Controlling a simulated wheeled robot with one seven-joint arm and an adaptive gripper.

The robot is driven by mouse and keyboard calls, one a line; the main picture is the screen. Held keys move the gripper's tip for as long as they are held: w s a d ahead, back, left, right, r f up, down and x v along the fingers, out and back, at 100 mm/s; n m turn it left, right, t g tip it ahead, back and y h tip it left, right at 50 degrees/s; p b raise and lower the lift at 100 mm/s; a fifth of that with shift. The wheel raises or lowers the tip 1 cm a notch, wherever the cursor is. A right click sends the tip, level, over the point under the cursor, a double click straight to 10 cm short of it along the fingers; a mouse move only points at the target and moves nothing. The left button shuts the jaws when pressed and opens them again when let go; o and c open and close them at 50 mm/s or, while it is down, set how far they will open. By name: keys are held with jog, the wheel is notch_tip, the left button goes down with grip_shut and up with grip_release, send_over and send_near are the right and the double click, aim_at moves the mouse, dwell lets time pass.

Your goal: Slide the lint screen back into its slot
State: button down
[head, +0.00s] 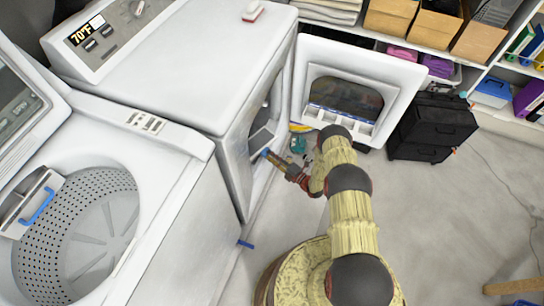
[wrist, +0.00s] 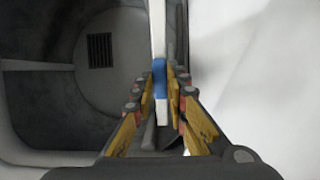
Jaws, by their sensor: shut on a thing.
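The lint screen, a thin panel with a pale edge and a blue grip, is seen edge-on in the wrist view (wrist: 158,30), running upward from between my fingers. In the head view it is a small grey panel (head: 261,138) at the dryer's door opening. My gripper (wrist: 159,76) is shut on its blue end; in the head view my gripper (head: 268,156) is at the lower part of that opening. The white dryer (head: 205,75) has its door (head: 390,72) swung open to the right. The slot cannot be made out.
The dark drum (wrist: 105,90) with a vent grille is left of the screen in the wrist view. The open-lidded washer (head: 165,215) stands at left. Black cases (head: 433,125) and shelves stand beyond the door. Grey floor (head: 440,220) is mostly clear at right.

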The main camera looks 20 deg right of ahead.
jog(key=shift+f, duration=0.6)
jog(key=c, duration=1.8)
grip_release()
jog(key=shift+o, duration=0.2)
